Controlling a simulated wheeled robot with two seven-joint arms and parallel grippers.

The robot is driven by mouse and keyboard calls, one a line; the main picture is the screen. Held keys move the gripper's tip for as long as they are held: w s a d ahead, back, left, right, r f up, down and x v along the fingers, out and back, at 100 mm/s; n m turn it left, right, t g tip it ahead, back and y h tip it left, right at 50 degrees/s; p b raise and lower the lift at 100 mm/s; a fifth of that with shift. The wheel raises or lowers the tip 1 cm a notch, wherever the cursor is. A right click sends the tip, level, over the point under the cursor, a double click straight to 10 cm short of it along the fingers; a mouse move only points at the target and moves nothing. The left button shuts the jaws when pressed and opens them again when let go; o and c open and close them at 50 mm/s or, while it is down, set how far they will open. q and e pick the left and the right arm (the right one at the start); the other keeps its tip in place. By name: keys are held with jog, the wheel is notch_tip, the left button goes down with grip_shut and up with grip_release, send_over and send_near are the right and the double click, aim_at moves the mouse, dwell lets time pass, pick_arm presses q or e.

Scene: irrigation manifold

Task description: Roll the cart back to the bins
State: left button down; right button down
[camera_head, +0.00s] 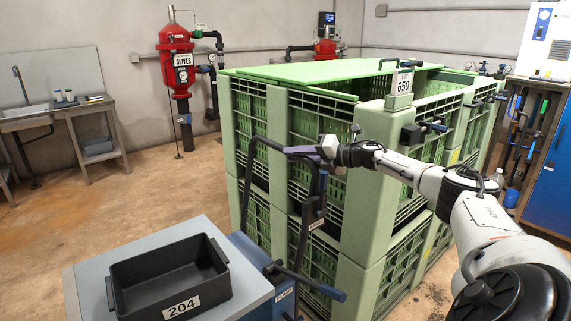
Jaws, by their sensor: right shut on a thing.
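The cart (254,254) is at the lower middle, with a blue frame and a dark hooped handle (246,182). My right arm reaches in from the right, and my right gripper (312,152) is shut on the upper part of this handle. The gripper partly hides the spot it holds. The green slatted bins (371,222) stand stacked just behind the handle, with a tag reading 650 (403,83) on top. My left gripper is not in view.
A black tray marked 204 (181,308) sits on a grey top (85,292) at the lower left. A red filter marked OLIVES (175,50) and a sink bench (83,107) stand along the back wall. A blue cabinet (552,185) is at right. Floor at left is clear.

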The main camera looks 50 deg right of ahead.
jog(key=shift+d+r, duration=0.15)
jog(key=shift+d, duration=0.25)
jog(key=shift+s, duration=0.1)
jog(key=c, duration=1.9)
grip_release()
jog(key=shift+d, duration=0.1)
jog(key=shift+c, duration=0.2)
jog(key=o, duration=0.3)
jog(key=r+p, duration=0.1)
jog(key=r, duration=0.9)
jog(key=shift+a+r, duration=0.1)
jog(key=shift+a, duration=0.1)
jog(key=shift+d, duration=0.15)
